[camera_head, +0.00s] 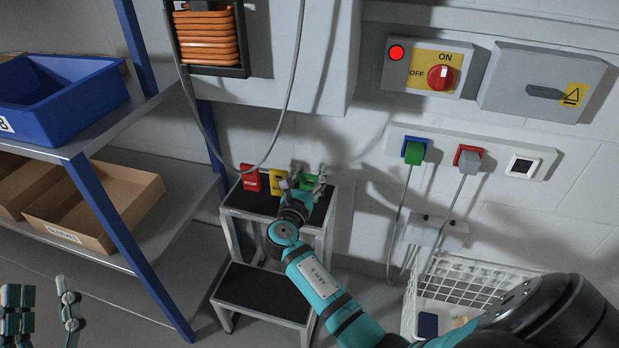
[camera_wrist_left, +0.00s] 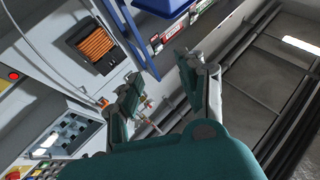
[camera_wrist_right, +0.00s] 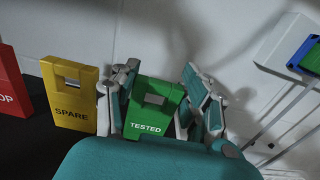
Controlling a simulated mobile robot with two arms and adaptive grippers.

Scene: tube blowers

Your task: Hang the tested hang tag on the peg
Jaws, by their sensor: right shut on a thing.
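The green hang tag marked TESTED (camera_wrist_right: 152,108) stands upright between the fingers of my right gripper (camera_wrist_right: 160,105), which is shut on it. In the head view the green tag (camera_head: 309,186) and my right gripper (camera_head: 304,182) are at the top of the step stool, against the wall. I cannot tell whether the tag touches the stool top. My left gripper (camera_head: 44,308) is open and empty at the lower left; its spread fingers also show in the left wrist view (camera_wrist_left: 162,90). I cannot make out a peg in these views.
A yellow SPARE tag (camera_wrist_right: 70,94) and a red STOP tag (camera_head: 251,178) stand left of the green tag on the stool (camera_head: 233,197). A cable loop (camera_head: 279,132) hangs above. Right are plugs (camera_head: 414,151) with cords and a white basket (camera_head: 488,275); left is a shelf (camera_head: 112,112).

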